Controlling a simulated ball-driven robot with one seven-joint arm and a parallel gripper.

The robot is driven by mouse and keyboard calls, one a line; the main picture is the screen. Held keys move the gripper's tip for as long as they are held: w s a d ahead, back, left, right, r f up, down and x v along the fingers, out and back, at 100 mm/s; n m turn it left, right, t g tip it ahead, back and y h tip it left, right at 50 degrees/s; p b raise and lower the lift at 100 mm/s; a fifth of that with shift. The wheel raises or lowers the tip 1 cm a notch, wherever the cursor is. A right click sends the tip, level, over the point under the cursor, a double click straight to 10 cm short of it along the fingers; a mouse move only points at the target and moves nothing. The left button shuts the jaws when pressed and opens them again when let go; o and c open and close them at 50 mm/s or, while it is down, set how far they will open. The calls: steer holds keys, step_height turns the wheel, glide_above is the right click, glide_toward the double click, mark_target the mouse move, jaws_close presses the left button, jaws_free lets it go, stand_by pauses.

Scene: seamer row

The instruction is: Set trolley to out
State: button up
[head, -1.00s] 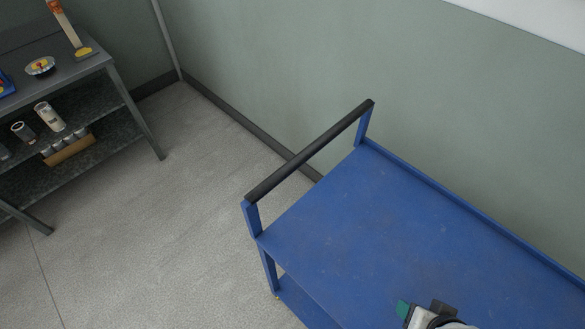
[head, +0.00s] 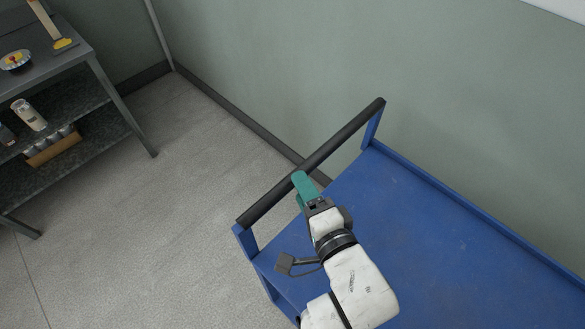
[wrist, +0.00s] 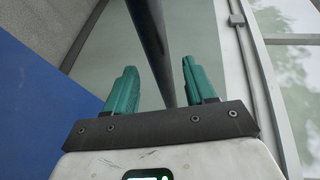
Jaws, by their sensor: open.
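The blue trolley (head: 440,235) stands against the green wall, with a black handle bar (head: 345,134) raised on blue posts at its left end. My gripper (head: 302,185) is at the middle of this bar, above the trolley's top. In the wrist view my gripper (wrist: 163,85) is open, its two teal fingers apart. The black bar (wrist: 153,45) runs lengthwise through the gap between them there. I cannot tell whether either finger touches the bar. My wrist hides part of the trolley's top and near side.
A grey metal shelf unit (head: 105,75) stands at the left, holding a bowl (head: 16,60), a can (head: 30,113) and a cardboard box (head: 52,147) of cans. The floor (head: 150,230) between shelf and trolley is clear.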

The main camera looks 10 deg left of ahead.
steer(key=x, duration=0.6)
steer(key=shift+p, duration=0.3)
steer(key=shift+w+f, duration=0.1)
steer(key=shift+c, duration=0.5)
jaws_close()
